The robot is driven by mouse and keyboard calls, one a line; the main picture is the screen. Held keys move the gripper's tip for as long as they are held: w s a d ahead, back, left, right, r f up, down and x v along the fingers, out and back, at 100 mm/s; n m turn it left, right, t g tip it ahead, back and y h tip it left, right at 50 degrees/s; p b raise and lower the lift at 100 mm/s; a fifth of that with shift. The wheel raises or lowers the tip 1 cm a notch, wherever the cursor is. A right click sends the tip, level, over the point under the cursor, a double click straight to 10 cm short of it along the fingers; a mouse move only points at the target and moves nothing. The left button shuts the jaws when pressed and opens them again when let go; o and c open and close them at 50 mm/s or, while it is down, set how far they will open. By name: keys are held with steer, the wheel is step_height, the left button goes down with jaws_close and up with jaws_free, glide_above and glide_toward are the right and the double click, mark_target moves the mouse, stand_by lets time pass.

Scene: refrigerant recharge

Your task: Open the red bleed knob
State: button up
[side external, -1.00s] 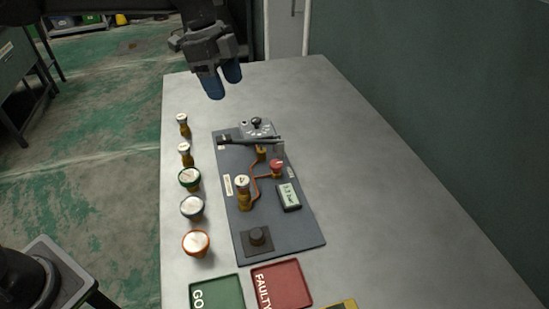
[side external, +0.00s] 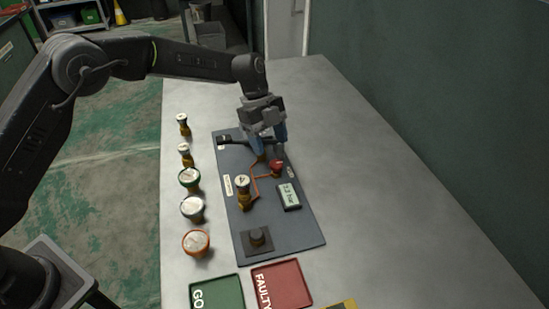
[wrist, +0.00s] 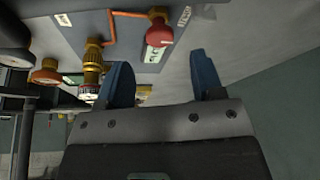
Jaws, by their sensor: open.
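The red bleed knob (side external: 277,165) sits on a brass fitting on the dark board (side external: 285,230), at the end of a copper pipe. In the wrist view the red knob (wrist: 159,32) shows just beyond the fingertips, between their lines. My gripper (side external: 270,148) is open, with its blue fingers pointing down just behind the knob in the side view. It also shows in the wrist view (wrist: 160,64), with nothing between its fingers. I cannot tell whether a finger touches the knob. The gripper hides the grey gauge part at the board's far end.
Green (side external: 217,290) and red (side external: 282,284) trays lie in front. The table's right side is clear.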

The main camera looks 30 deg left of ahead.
mark_target(275, 163)
steer(key=shift+x, duration=2.6)
steer(key=shift+c, duration=0.4)
steer(key=c, duration=0.8)
steer(key=n, duration=0.2)
steer(key=n+t, duration=0.1)
steer(key=n, duration=0.1)
steer(key=shift+s+n+t+h, duration=0.15)
steer(key=shift+n+t+h, duration=0.15)
steer(key=shift+c, duration=0.2)
steer(key=o, duration=0.9)
steer(key=v, duration=1.4)
steer(key=shift+d, duration=0.1)
